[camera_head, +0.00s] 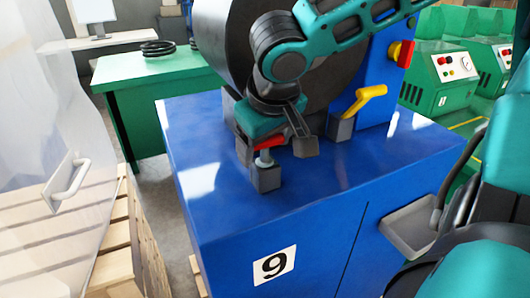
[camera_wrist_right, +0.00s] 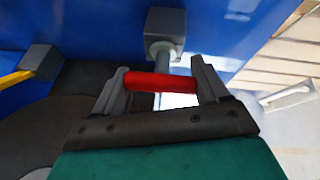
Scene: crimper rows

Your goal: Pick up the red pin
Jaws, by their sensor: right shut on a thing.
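The red pin (camera_head: 268,143) has a red crosswise handle and a grey metal shaft below it. In the wrist view the red handle (camera_wrist_right: 160,82) lies between the two fingers of my right gripper (camera_wrist_right: 162,88), which is shut on it. In the head view my right gripper (camera_head: 273,146) is low over the blue machine top, fingers on the handle. The shaft runs down to a small grey block (camera_head: 265,178); I cannot tell whether its tip is inside the block. My left gripper is not in view.
The blue machine (camera_head: 240,225) carries a number 9 label. A yellow handle (camera_head: 364,100) stands on another grey block to the right, below a large dark drum (camera_head: 222,40). A red and yellow knob (camera_head: 401,53) is on the blue upright. A clear panel with a handle is at left.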

